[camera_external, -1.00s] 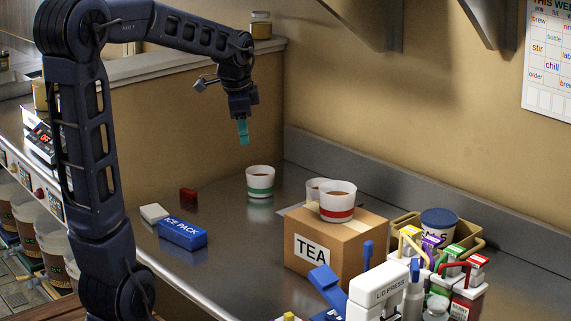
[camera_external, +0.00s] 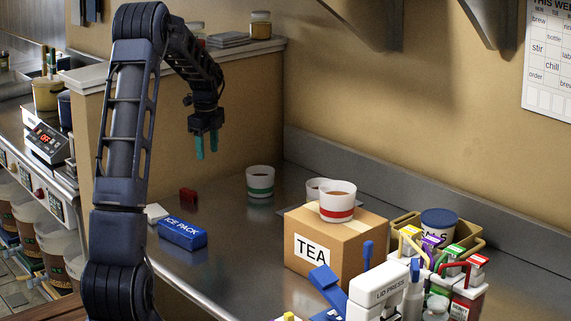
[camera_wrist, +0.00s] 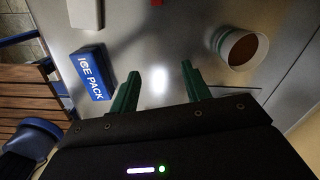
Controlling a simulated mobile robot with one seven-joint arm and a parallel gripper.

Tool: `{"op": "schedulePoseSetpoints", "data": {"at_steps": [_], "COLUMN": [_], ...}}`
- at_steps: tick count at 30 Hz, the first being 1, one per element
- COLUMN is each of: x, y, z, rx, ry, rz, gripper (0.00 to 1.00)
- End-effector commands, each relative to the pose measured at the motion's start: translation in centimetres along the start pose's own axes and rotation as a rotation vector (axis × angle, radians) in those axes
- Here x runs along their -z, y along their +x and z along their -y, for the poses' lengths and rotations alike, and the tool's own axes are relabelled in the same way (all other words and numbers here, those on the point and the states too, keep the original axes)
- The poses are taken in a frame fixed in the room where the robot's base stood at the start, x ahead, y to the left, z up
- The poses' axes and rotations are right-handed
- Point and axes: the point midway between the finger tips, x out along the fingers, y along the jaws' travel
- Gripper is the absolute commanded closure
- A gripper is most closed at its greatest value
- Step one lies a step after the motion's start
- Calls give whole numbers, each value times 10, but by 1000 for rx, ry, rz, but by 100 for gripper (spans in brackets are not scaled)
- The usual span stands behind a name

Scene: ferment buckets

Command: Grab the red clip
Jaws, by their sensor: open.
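The red clip (camera_external: 188,195) is a small dark red block on the steel counter, left of the green-banded cup and behind the ice pack. In the wrist view a sliver of red (camera_wrist: 156,2) shows at the top edge, mostly cut off. My gripper (camera_external: 206,146) points down with green fingers, high above the counter and apart from the clip. In the wrist view the gripper (camera_wrist: 160,80) is open, with nothing between its fingers.
A blue ice pack (camera_external: 183,233) and a white block (camera_external: 156,213) lie near the clip. A green-banded cup (camera_external: 260,182) stands to its right. A TEA box (camera_external: 345,245) carries a red-banded cup (camera_external: 337,203). The counter around the clip is mostly clear.

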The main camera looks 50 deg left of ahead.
Motion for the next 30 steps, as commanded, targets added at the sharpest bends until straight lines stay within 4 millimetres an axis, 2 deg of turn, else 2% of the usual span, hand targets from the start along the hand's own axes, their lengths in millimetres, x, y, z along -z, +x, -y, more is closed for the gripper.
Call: {"op": "schedulePoseSetpoints", "data": {"at_steps": [1,3,6,9,16,24,30], "x": [-17,-35,-55,-67,-73,-72,-72], "y": [15,30,48,59,74,110,123], "z": [4,7,10,11,11,10,10], "rx": [-10,-18,-26,-31,-34,-34,-33], "ry": [22,61,104,132,148,148,147], "rz": [-6,-12,-19,-25,-28,-27,-27], "gripper": [53,53,53,53,53,53,53]}}
